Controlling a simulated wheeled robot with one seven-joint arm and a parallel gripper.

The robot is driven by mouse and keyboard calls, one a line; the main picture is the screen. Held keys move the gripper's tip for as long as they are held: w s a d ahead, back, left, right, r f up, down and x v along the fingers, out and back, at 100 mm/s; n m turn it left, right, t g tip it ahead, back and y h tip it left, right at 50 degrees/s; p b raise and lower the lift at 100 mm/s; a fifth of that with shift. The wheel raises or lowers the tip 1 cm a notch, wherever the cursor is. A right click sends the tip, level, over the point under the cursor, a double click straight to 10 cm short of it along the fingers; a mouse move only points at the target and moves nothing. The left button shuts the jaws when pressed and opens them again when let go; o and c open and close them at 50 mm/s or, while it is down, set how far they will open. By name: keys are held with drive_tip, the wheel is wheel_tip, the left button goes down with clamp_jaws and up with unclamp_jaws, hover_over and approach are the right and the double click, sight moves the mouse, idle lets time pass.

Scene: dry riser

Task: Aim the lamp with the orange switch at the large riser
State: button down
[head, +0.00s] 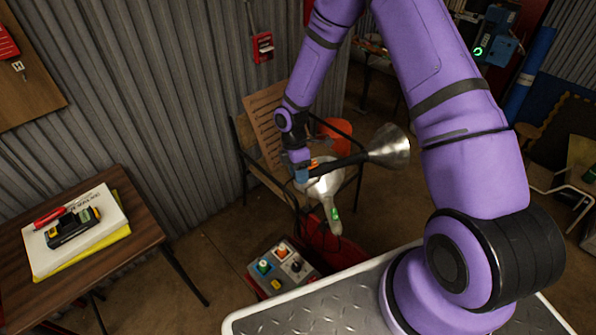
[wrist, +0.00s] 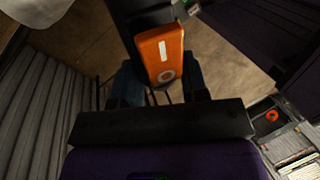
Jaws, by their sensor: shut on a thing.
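My gripper (head: 303,172) is shut on the dark stem of the lamp with the orange switch (head: 345,162), beside the switch. The lamp's silver cone shade (head: 390,147) points right in the head view. In the wrist view the orange switch (wrist: 162,55) sits on the dark stem between the blue fingers of my gripper (wrist: 160,88). A second lamp, with a silver shade (head: 325,184) and a green switch (head: 335,214), hangs just below and partly behind the first. I cannot clearly make out the large riser in either view.
A control box (head: 283,268) with coloured knobs stands low in front, beside a red object (head: 335,245). A wooden table (head: 140,225) with papers is at left. A chair (head: 265,125) stands behind the lamps, near the corrugated wall (head: 170,100).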

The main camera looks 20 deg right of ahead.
drive_tip(key=shift+s+d+n+t+h, duration=0.3)
drive_tip(key=shift+s+n, duration=0.35)
drive_tip(key=shift+n, duration=0.55)
drive_tip(key=shift+s+d+n+g+h, duration=0.1)
drive_tip(key=shift+s+n+h, duration=0.45)
drive_tip(key=shift+n, duration=0.65)
drive_tip(key=shift+s+d+n+t+h, duration=0.25)
drive_tip(key=shift+s+n, duration=0.45)
drive_tip(key=shift+n, duration=0.5)
drive_tip(key=c, duration=0.7)
unclamp_jaws()
drive_tip(key=v, duration=1.1)
drive_tip(key=shift+f, duration=0.1)
